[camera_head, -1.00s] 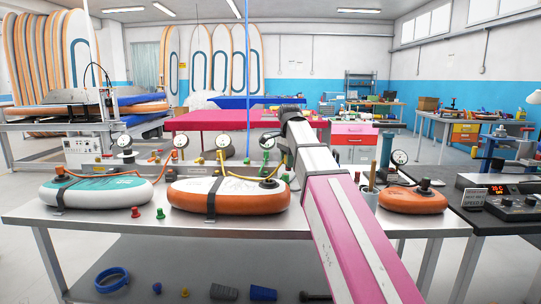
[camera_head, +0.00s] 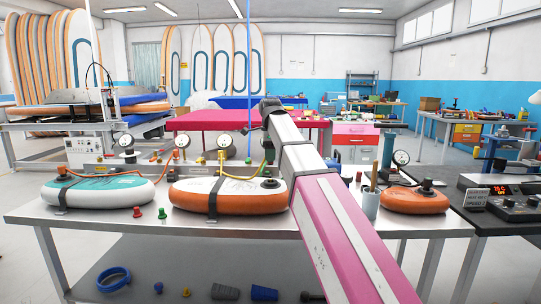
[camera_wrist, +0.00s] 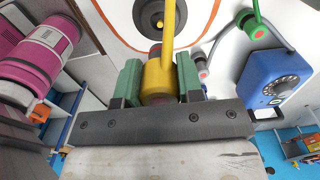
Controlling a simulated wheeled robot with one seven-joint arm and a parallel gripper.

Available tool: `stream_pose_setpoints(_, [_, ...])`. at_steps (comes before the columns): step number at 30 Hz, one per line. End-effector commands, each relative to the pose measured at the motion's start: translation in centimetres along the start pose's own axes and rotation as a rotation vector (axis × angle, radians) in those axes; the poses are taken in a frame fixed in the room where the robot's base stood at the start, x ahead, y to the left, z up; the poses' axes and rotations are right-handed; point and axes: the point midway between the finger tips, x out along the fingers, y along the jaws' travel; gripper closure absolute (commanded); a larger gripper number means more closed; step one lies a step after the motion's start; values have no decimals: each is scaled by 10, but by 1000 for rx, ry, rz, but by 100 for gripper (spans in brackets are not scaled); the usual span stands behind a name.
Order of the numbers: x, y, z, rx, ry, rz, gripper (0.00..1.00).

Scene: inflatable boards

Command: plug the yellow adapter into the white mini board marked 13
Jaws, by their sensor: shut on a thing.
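In the wrist view, my gripper (camera_wrist: 159,83) has its green fingers closed on both sides of the yellow adapter (camera_wrist: 158,80). A yellow hose (camera_wrist: 168,35) runs up from the adapter. Beyond it is a white surface with an orange line, part of a board, with a dark round valve (camera_wrist: 149,13) near the top edge, apart from the adapter. In the head view, a white mini board with orange sides (camera_head: 228,196) lies strapped on the table's middle; its number is too small to read. My arm hides its right end partly, and the fingers cannot be made out there.
A teal and white board (camera_head: 97,191) lies left, an orange board (camera_head: 414,200) right. Red and green plugs (camera_head: 161,213) stand at the front of the metal table (camera_head: 110,222). Gauges (camera_head: 225,141) line the back. A pencil cup (camera_head: 370,204) stands right of my arm.

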Motion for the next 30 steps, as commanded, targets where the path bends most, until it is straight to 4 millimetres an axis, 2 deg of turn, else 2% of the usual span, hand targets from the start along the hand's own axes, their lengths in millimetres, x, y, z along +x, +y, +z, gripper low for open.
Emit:
stream_pose_setpoints(21, [50,0,0,-1,0,0,91])
stream_pose_setpoints(30, [57,0,0,-1,0,0,91])
